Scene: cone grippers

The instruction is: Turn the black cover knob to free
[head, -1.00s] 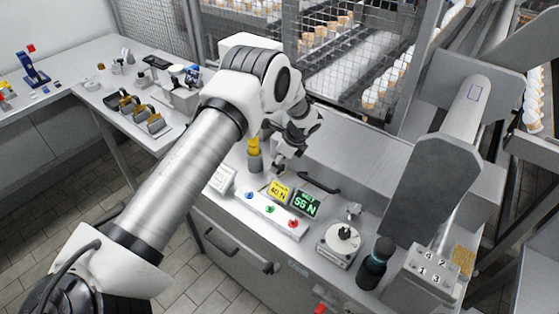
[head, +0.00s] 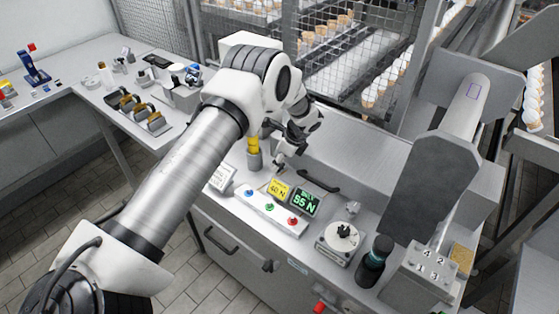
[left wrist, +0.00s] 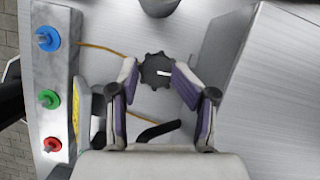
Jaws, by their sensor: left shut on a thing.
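The black cover knob (left wrist: 155,71) shows in the left wrist view as a dark, lobed disc with a white pointer mark toward the picture's right. My left gripper (left wrist: 156,73) is shut on it, with one purple-padded finger on each side. In the head view my left gripper (head: 281,164) reaches down to the worktop behind the yellow and green displays. My right gripper is not in view.
A button strip (head: 266,214) with blue, green and red buttons lies in front of the gripper. A dial unit (head: 341,243) and a dark cylinder (head: 373,262) are to the right.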

